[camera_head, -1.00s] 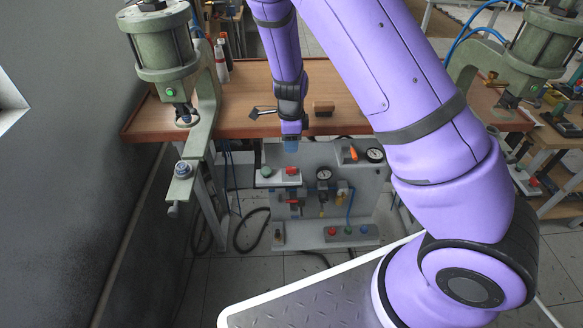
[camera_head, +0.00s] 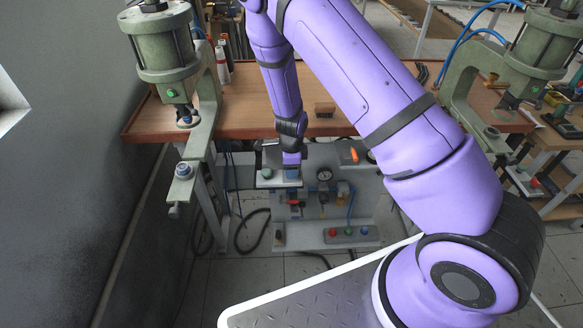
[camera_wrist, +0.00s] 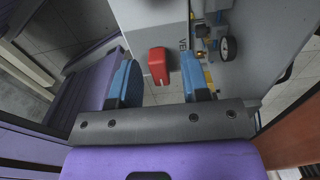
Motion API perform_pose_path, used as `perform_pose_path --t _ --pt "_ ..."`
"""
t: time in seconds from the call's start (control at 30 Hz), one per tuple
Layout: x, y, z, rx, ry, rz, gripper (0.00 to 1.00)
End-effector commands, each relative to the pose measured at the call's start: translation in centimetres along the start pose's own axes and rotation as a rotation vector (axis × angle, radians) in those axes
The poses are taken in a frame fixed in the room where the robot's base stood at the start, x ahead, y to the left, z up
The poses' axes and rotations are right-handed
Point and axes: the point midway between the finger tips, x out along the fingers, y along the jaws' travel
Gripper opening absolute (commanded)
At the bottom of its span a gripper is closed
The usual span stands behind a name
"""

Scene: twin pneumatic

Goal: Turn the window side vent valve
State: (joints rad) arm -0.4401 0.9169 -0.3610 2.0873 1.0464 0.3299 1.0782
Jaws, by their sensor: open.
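The vent valve's red handle (camera_wrist: 157,66) shows in the wrist view, standing on a light grey block (camera_wrist: 150,25) beside partly visible lettering "VE". My gripper (camera_wrist: 160,80) is open, with one blue finger on each side of the handle. Gaps show on both sides, and the handle is not gripped. In the head view my gripper (camera_head: 292,172) points down at the top of the pale valve block (camera_head: 268,182) on the window side station.
A green press (camera_head: 165,50) stands at the left.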

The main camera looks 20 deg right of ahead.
Motion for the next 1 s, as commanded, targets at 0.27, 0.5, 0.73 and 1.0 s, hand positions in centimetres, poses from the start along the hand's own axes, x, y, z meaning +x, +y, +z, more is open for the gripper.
perform_pose_path --t 0.27,0.5,0.73,1.0 --pt "-0.01 0.00 0.02 -0.001 0.000 0.000 0.24" --pt "-0.02 0.00 0.01 -0.001 0.000 0.000 0.00" --pt "-0.03 0.00 0.01 -0.037 0.000 0.000 0.00" --pt "-0.06 -0.04 -0.02 -0.192 -0.001 0.000 0.00"
